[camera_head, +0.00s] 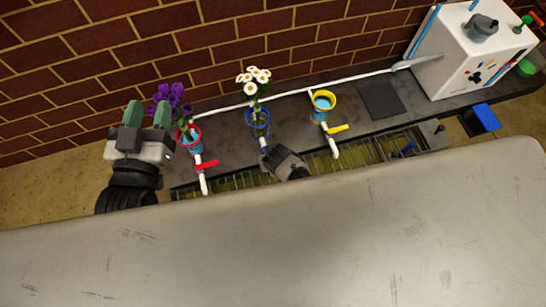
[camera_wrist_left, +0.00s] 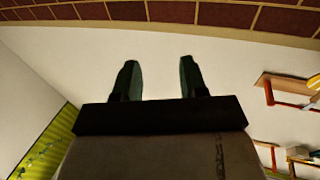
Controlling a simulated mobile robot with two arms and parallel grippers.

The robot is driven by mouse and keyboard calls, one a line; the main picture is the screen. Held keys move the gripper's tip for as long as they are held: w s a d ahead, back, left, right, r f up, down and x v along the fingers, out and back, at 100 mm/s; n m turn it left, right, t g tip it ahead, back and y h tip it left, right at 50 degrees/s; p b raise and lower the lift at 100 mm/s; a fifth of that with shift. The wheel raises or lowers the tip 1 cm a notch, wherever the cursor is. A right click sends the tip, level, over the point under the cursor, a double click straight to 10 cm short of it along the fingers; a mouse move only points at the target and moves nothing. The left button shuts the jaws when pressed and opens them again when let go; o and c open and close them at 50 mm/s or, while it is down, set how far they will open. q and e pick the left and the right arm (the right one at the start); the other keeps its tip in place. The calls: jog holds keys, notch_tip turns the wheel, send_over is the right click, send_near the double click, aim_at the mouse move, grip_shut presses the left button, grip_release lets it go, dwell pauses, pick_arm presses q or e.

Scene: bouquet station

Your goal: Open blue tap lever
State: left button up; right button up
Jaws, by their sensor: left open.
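My left gripper (camera_head: 148,113) is in the head view at the left, beside the red pot (camera_head: 190,136). Its green fingers point up and are apart, with nothing between them. The left wrist view also shows the open, empty fingers (camera_wrist_left: 158,80). The blue pot (camera_head: 258,121) holds white flowers and stands right of my left gripper, well apart from it. A short white pipe (camera_head: 263,143) comes from its front. A dark grey object (camera_head: 285,163) covers the place in front of this pipe. I cannot make out the blue tap lever there.
The red lever (camera_head: 206,164) sits on the red pot's pipe and the yellow lever (camera_head: 338,128) below the yellow pot (camera_head: 322,104). A white tank (camera_head: 450,60) stands at the back right. A brick wall (camera_head: 230,45) closes the back. A pale grey surface (camera_head: 300,245) fills the front.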

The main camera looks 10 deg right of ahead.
pick_arm(q)
jog(key=shift+s+a+f+g+y+p, duration=0.15)
jog(key=shift+a+f+g+y+p, duration=0.05)
jog(key=shift+f+g, duration=0.55)
jog(key=shift+s+a+f+g+y+p, duration=0.2)
jog(key=shift+f+g, duration=0.35)
jog(key=shift+f, duration=0.25)
